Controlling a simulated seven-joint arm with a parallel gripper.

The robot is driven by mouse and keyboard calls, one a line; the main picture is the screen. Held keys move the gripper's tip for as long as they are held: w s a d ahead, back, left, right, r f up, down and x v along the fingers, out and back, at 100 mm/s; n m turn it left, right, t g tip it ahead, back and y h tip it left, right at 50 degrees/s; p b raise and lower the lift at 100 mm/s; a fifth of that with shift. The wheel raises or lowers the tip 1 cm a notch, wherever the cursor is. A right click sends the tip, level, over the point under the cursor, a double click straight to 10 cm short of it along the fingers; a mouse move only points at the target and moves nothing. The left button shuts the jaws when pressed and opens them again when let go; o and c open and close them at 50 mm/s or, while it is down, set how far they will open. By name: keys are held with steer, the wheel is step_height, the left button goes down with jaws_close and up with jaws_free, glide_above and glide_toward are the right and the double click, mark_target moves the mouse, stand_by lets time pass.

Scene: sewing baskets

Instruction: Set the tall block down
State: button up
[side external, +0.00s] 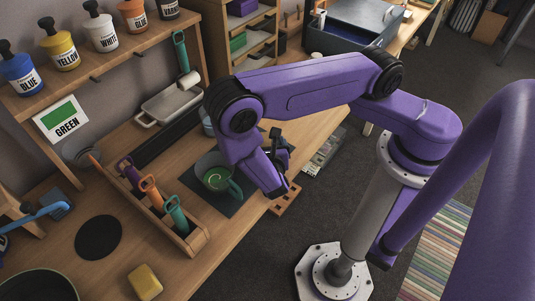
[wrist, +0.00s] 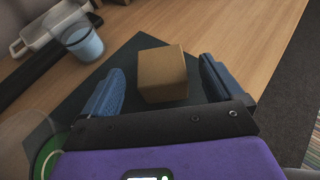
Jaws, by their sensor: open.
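A tan, box-shaped block (wrist: 162,75) shows in the wrist view, between the two blue-grey fingers of my gripper (wrist: 162,68). The fingers are open, with a visible gap on each side of the block.
A grey-green mug (side external: 211,170) with green inside stands on the mat, close beside my wrist. A wooden caddy (side external: 180,232) with coloured-handled tools is left of it. A clear cup (wrist: 85,42) stands beyond the mat. Bare tabletop lies right of the block.

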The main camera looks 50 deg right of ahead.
steer(key=v, duration=0.7)
steer(key=shift+r, duration=0.1)
steer(key=shift+r+m, duration=0.3)
steer(key=s+d+r+m+g+y, duration=0.3)
steer(key=s+r+m+g+y, duration=0.1)
steer(key=r, duration=0.6)
steer(key=s+d+r+m+g+y, duration=0.3)
steer(key=s+r+m+g+y, duration=0.2)
steer(key=s+r+m, duration=0.4)
step_height(320, 180, up, 2)
steer(key=shift+s+d+r+m+y, duration=0.1)
steer(key=shift+s+d+m+y, duration=0.2)
steer(key=shift+d+m+y, duration=0.15)
